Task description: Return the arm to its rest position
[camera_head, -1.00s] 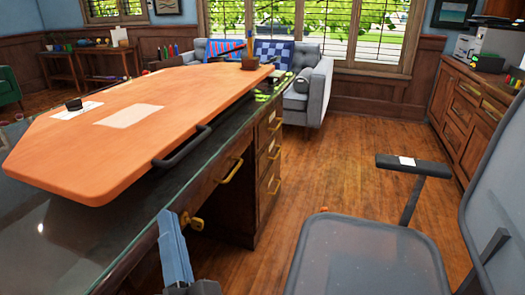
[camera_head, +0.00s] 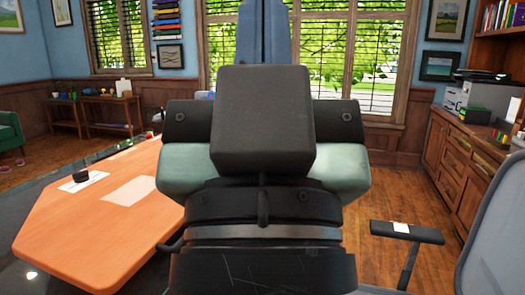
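My gripper (camera_head: 264,32) is raised upright, large and close in the middle of the head view. Its two blue-grey fingers point up and meet along a thin seam, with nothing seen between them.
The orange board (camera_head: 85,225) lies on the glass-topped desk at left, with a black item (camera_head: 80,176) on it. A grey chair (camera_head: 490,235) with an armrest (camera_head: 407,231) stands close at right. A wooden cabinet (camera_head: 455,160) lines the right wall.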

